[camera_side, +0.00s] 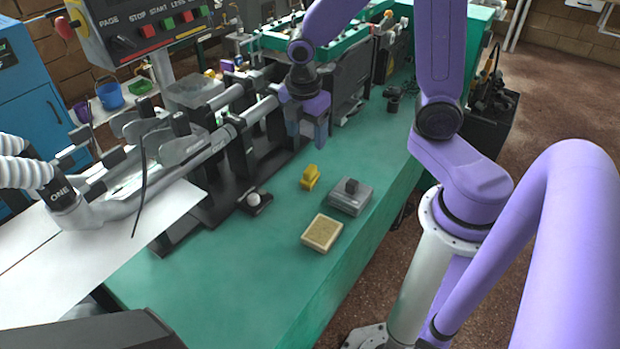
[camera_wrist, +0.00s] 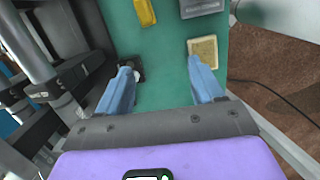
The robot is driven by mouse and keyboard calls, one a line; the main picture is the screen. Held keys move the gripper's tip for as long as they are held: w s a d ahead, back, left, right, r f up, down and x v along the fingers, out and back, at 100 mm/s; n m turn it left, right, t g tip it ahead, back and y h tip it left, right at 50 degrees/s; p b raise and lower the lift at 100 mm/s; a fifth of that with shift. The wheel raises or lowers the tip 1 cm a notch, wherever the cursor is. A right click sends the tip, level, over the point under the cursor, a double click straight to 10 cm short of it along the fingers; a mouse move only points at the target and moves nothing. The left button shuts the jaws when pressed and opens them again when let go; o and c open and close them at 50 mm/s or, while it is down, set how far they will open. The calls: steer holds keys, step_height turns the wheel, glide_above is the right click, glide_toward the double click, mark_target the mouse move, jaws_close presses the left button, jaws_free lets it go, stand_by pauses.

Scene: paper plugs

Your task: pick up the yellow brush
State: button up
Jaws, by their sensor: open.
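The yellow brush (camera_side: 310,177) lies on the green bench top, left of a grey box. It also shows in the wrist view (camera_wrist: 145,12) at the top edge, partly cut off. My gripper (camera_side: 307,138) is open and empty above the bench, beyond the brush in the side view. In the wrist view its two blue fingers (camera_wrist: 160,80) are spread wide, with only green surface between them. The brush is past the fingertips and apart from them.
A grey box with a dark knob (camera_side: 349,198) and a tan block (camera_side: 322,232) stand right of the brush. A small black item with a white ball (camera_side: 254,200) lies to its left. Machine rails (camera_side: 230,120) border the bench on the left. The front green surface is clear.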

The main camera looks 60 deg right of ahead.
steer(key=n, duration=0.2)
glide_toward(310, 168)
steer(key=shift+w+d+f, duration=0.1)
steer(key=shift+d+f, duration=0.15)
steer(key=shift+f, duration=1.75)
steer(key=shift+d+f, duration=0.2)
steer(key=shift+f, duration=1.8)
steer(key=shift+w+d+f, duration=0.1)
steer(key=shift+d+f, duration=0.15)
steer(key=shift+f, duration=1.75)
steer(key=c, duration=1.2)
